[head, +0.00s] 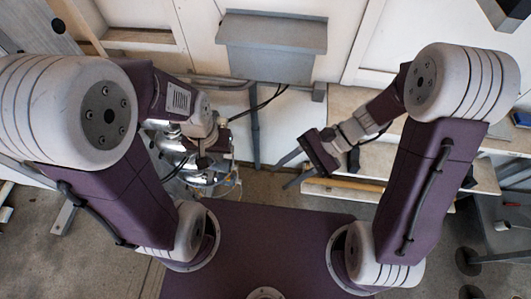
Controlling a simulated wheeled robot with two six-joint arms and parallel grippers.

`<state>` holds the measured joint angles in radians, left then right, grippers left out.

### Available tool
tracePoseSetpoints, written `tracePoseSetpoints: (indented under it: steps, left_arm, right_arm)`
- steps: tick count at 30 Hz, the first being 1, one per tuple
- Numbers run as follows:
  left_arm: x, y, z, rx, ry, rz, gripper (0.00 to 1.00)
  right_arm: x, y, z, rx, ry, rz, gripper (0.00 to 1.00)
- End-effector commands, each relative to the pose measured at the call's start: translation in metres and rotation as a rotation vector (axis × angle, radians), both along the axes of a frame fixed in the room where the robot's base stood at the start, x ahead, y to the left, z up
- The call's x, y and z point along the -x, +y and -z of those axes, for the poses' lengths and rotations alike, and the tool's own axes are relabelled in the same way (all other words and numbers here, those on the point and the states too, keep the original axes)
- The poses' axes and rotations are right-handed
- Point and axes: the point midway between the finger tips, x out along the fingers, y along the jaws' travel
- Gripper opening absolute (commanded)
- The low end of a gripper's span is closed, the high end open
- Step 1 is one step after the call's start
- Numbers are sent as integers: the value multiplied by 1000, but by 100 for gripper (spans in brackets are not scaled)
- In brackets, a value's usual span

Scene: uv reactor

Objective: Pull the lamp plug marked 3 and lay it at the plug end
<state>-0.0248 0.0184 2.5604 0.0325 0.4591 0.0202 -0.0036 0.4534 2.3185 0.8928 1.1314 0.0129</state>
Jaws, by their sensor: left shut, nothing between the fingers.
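A shiny metal reactor (180,152) stands left of centre, partly hidden behind my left arm. Thin cables and small fittings show around its lower right side. I cannot make out a lamp plug or any number 3 at this size. My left gripper (204,164) is over the right part of the reactor, shut with nothing in it. I cannot tell whether it touches anything there. My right gripper (282,176) is right of centre, well apart from the reactor. Its two fingers are spread and empty, pointing left.
A grey box (271,45) is fixed to the pale wall at the back, with black cables below it. Wooden shelves or benches (345,190) lie at the right, under and beside my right arm. Concrete floor (265,190) shows between the reactor and my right gripper.

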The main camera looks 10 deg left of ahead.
Motion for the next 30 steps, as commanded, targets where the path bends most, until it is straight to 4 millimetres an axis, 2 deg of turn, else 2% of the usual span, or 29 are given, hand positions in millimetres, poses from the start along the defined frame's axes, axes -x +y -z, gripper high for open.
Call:
tracePoseSetpoints:
  steps: [1,4,6,9,12,16,22,30]
  left_arm:
    - [0,0,25,0,0,0,0]
    - [0,0,56,0,0,0,0]
    - [0,0,80,0,0,0,0]
    - [0,0,114,0,0,0,0]
    - [0,0,131,0,0,0,0]
    - [-1,0,132,0,0,0,0]
    - [-1,0,130,0,-1,0,0]
    - [-1,0,134,0,0,0,0]
  right_arm:
    - [-8,13,22,-62,64,56,40]
    - [-33,38,44,-210,195,195,40]
    - [-55,52,67,-314,284,301,40]
    - [-88,61,107,-442,393,453,40]
    - [-112,62,134,-523,457,561,40]
    - [-123,62,141,-559,481,614,40]
    - [-123,67,138,-559,481,614,40]
    - [-123,103,139,-557,479,610,40]
